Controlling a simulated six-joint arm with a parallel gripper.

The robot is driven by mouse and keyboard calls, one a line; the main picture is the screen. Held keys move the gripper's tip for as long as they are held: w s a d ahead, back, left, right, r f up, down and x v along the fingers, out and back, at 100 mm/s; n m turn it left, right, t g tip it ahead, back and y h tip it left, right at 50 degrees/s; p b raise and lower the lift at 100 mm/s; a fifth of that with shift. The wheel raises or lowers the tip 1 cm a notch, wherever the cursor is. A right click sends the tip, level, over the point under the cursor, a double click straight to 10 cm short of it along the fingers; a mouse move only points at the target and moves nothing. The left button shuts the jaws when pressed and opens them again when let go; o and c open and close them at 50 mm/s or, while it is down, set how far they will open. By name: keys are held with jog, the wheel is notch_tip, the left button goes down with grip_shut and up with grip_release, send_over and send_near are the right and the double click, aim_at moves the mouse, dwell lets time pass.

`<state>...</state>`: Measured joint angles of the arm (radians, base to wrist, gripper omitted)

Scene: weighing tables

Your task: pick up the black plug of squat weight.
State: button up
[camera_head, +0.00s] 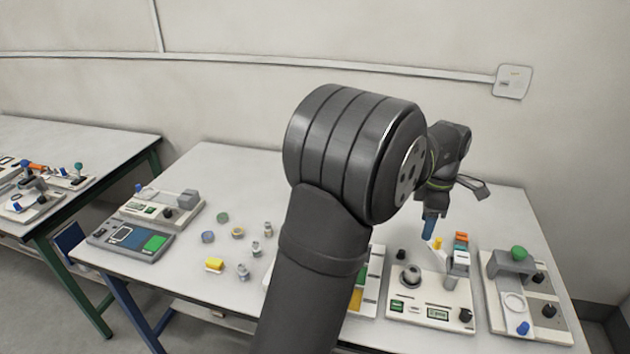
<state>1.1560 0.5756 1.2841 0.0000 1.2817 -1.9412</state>
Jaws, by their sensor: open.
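My gripper (429,228) is at the right of the table, pointing down with blue fingertips above the back of a beige device (420,311). It is open, with nothing seen between the fingers; the gap is hard to make out at this size. A small black plug-like piece (401,254) stands upright at the back left of that device, left of and below my fingertips in the picture and apart from them. Other black knobs look similar, so I cannot be sure it is the squat weight's plug. My arm hides the middle of the table.
A yellow piece (438,243) and an orange-topped block (460,249) stand close to my fingertips. A grey round knob (411,275) is on the same device. Another device with a green ball (519,253) is at right. Several small weights lie at left, with clear table behind.

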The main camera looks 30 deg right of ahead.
jog(key=shift+c, duration=0.2)
jog(key=m+t+h, duration=0.2)
jog(key=m+h, duration=0.2)
jog(key=m, duration=1.9)
send_over(402, 251)
jog(key=s+a, duration=0.1)
jog(key=a, duration=0.1)
notch_tip(402, 251, down, 15)
jog(key=shift+s+r, duration=0.1)
jog(key=x, duration=0.4)
jog(key=shift+a+f, duration=0.3)
jog(key=shift+d+f, duration=0.25)
jog(key=shift+f, duration=0.35)
jog(key=shift+c, duration=0.3)
